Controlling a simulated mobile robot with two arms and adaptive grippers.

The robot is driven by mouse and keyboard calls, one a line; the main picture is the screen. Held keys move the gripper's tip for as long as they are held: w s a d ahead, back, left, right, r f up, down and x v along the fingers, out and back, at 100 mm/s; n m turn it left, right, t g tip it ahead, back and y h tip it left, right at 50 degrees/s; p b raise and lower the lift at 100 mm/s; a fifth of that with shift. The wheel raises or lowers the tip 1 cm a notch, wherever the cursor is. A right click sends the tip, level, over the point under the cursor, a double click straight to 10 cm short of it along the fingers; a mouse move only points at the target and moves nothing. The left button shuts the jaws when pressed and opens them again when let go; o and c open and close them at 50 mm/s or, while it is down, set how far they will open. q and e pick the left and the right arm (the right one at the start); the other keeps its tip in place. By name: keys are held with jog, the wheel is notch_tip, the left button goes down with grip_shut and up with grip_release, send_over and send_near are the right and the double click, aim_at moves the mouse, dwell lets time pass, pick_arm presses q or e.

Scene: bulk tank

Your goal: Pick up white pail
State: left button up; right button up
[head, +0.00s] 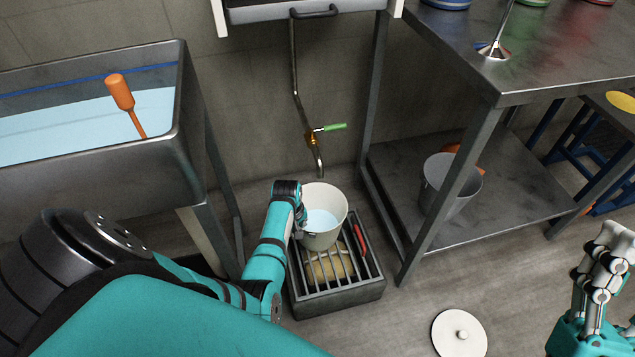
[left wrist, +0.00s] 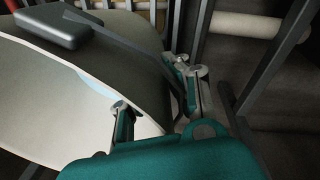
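The white pail (head: 333,237) stands on the bars of a floor grate, with pale blue liquid inside. My left gripper (head: 300,228) is at the left side of its rim, partly hidden by my arm. In the left wrist view the pail (left wrist: 60,115) fills the left, with a dark handle strip and grey grip (left wrist: 60,26) across it. My left gripper (left wrist: 155,95) has its fingers spread there, one over the pail and one near the handle strip's end. Contact is unclear. My right gripper (head: 610,258) is at the right edge, away from the pail; its fingertips are unclear.
The metal grate (head: 340,295) holds a yellowish object and a red one. A steel tank (head: 90,190) stands left, a steel table (head: 560,65) right, with a grey bucket (head: 447,190) on its lower shelf. A pipe with a green-handled valve (head: 333,127) is behind. A white lid (head: 459,334) lies on the floor.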

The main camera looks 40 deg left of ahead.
pick_arm(q)
grip_shut()
jog(key=shift+w+r, duration=0.1)
dwell(0.4)
